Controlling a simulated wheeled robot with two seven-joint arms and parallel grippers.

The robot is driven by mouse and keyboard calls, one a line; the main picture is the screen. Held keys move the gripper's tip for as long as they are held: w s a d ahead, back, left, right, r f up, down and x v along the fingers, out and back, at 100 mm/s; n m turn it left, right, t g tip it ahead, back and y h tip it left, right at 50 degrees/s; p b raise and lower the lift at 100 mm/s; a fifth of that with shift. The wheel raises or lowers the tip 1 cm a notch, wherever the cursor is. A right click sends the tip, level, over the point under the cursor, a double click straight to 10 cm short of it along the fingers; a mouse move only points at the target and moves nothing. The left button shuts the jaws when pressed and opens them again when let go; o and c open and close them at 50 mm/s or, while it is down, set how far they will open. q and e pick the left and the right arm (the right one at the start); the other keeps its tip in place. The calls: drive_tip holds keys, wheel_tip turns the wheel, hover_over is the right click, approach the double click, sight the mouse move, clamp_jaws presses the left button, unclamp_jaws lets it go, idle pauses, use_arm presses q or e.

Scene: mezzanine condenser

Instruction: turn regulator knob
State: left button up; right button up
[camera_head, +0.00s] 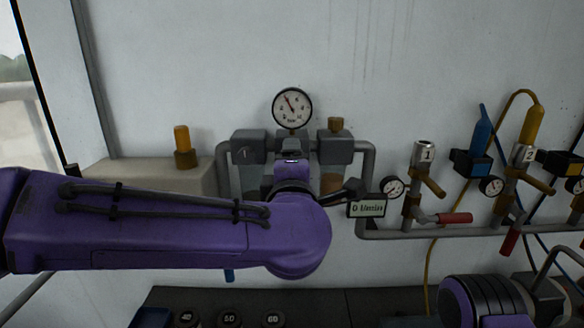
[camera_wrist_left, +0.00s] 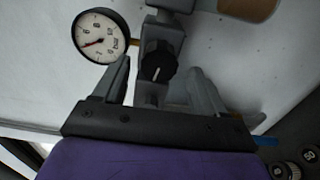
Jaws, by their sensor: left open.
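The regulator knob is black with a white pointer line (camera_wrist_left: 158,62), and in the left wrist view it sits on a grey regulator body. My left gripper (camera_wrist_left: 163,84) is open, with one finger to each side of the knob's lower part. I see no clear contact between the fingers and the knob. A round white gauge (camera_wrist_left: 101,36) with a red needle is left of the knob. In the head view a gauge (camera_head: 292,107) stands above the grey pipe assembly. My purple left arm hides the knob and most of the left gripper there.
A small sign (camera_head: 367,208) hangs right of my left arm. Further right are numbered valves (camera_head: 424,152) with red and brown handles, small gauges (camera_head: 392,187) and hoses. Numbered black weights or caps (camera_head: 229,319) lie below.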

use_arm(q)
drive_tip(key=s+b, duration=0.2)
drive_tip(key=s, duration=0.5)
use_arm(e)
wheel_tip(320, 180, down, 3)
use_arm(q)
drive_tip(key=shift+w, duration=0.1)
